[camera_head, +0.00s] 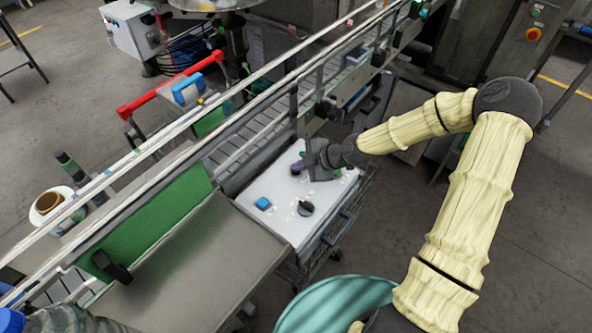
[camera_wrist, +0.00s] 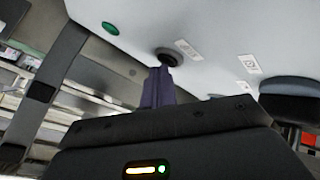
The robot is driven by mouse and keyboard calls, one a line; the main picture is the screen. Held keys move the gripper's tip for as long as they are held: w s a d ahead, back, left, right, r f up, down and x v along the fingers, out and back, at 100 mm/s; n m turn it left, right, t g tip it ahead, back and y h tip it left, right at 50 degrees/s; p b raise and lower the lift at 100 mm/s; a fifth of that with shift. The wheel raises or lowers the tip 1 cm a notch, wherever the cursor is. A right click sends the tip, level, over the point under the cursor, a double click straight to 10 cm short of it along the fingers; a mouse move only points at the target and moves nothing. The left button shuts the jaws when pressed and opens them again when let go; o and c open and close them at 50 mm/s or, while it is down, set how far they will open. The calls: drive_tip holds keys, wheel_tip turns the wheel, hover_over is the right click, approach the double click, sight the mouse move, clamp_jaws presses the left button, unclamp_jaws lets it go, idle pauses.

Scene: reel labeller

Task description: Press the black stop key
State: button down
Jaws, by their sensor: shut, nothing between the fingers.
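The white control panel (camera_head: 283,190) lies beside the conveyor. In the wrist view its surface (camera_wrist: 215,25) carries a small round black key (camera_wrist: 170,55) next to a white label. My gripper (camera_head: 298,168) is over the far part of the panel. Its purple fingers (camera_wrist: 160,76) are shut and empty, with their tips at the black key and covering part of its near side. I cannot tell whether they touch it or how far it is pressed. In the head view my gripper hides the black key.
A green key (camera_wrist: 110,28) is left of the black key. A large black knob (camera_head: 306,208) and a blue key (camera_head: 263,203) are on the nearer part of the panel. Conveyor rails (camera_head: 262,103) run along the panel's left side. Open floor lies to the right.

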sight(300, 174)
idle(0.4)
drive_tip(key=shift+r+p, duration=0.6)
drive_tip(key=shift+r, duration=0.2)
wheel_tip(300, 174, up, 5)
drive_tip(key=p, duration=0.3)
drive_tip(key=shift+p, duration=0.4)
idle(0.4)
